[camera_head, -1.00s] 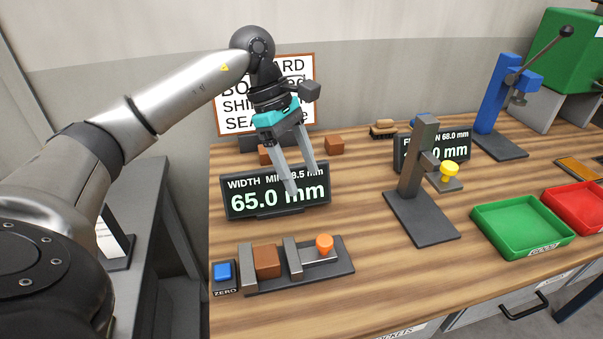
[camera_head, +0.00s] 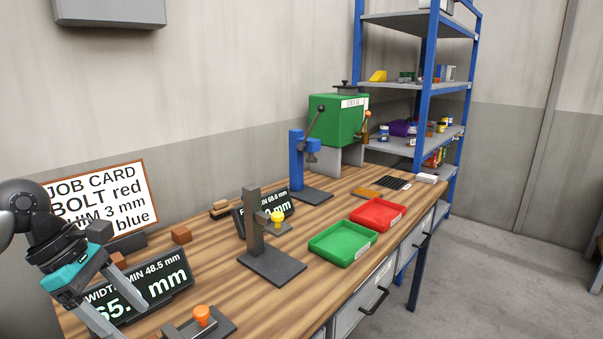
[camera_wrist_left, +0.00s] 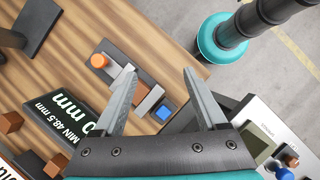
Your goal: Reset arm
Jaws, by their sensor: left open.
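My left gripper (camera_head: 97,292) is at the left edge of the head view, in front of the width display (camera_head: 160,283). Its two fingers are apart with nothing between them. In the left wrist view the open fingers (camera_wrist_left: 160,95) point down over the bench. The width gauge with its orange knob (camera_wrist_left: 100,61), a brown block (camera_wrist_left: 141,90) and a blue zero button (camera_wrist_left: 163,112) lies below them. In the head view only part of that gauge with the orange knob (camera_head: 202,315) shows at the bottom edge.
A grey stand with a yellow knob (camera_head: 277,218), a green tray (camera_head: 343,243) and a red tray (camera_head: 378,214) are on the bench. A blue press (camera_head: 298,160) and green machine (camera_head: 340,121) stand behind. A job card (camera_head: 105,198) stands at left. A blue-framed shelf (camera_head: 415,80) is beyond.

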